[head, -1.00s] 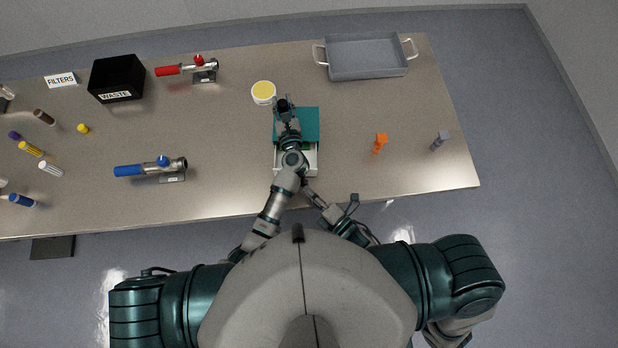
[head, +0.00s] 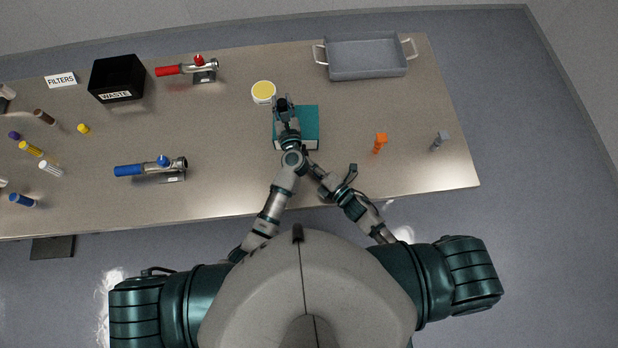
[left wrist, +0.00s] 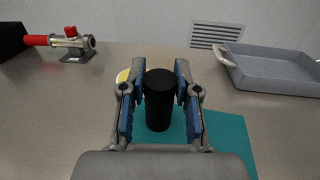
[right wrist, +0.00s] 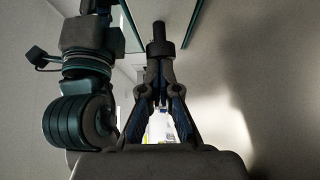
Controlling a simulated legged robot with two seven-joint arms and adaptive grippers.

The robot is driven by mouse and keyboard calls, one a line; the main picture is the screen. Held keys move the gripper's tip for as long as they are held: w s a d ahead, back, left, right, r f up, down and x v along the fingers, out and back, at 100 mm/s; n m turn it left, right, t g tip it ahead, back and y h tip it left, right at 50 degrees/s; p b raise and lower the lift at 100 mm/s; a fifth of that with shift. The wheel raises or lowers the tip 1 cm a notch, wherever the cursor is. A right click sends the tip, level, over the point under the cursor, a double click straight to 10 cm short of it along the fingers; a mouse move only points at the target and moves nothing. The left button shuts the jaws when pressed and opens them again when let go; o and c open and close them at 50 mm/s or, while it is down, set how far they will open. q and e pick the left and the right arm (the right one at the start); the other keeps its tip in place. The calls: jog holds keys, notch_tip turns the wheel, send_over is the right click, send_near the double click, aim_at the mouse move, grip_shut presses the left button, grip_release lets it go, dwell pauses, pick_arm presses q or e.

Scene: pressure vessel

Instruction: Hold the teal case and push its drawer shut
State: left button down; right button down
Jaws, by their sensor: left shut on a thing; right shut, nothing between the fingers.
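The teal case (head: 309,128) stands on the table in front of me, and its top shows in the left wrist view (left wrist: 228,132). My left gripper (left wrist: 160,75) is shut around an upright black cylinder (left wrist: 160,102) at the case's left side. In the head view no drawer sticks out of the case's near side. My right gripper (right wrist: 160,62) is shut and empty, low at the near side of the case. A dark round piece (right wrist: 159,35) shows at its fingertips, between teal edges; I cannot tell whether they touch.
A yellow-topped white tub (head: 263,92) stands close behind the case at left. A grey tray (head: 366,58) is at the back right. An orange piece (head: 380,142) stands to the right. A blue-handled valve (head: 150,168) lies left.

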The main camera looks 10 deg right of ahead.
pick_arm(q)
jog(key=shift+s+d+f, duration=0.15)
jog(key=shift+f, duration=0.15)
pick_arm(e)
jog(key=shift+r, duration=0.15)
pick_arm(q)
jog(key=shift+f, duration=0.1)
pick_arm(e)
jog(key=s, duration=0.4)
jog(key=shift+a+f, duration=0.25)
jog(key=v, duration=1)
jog(key=shift+d, duration=0.1)
pick_arm(q)
jog(key=c, duration=0.9)
grip_release()
jog(key=shift+o, duration=0.7)
jog(key=shift+r, duration=0.2)
pick_arm(e)
jog(key=shift+w, duration=0.1)
pick_arm(q)
jog(key=s+d, duration=0.1)
jog(key=s, duration=1)
jog(key=shift+s, duration=0.35)
jog(key=shift+f, duration=0.1)
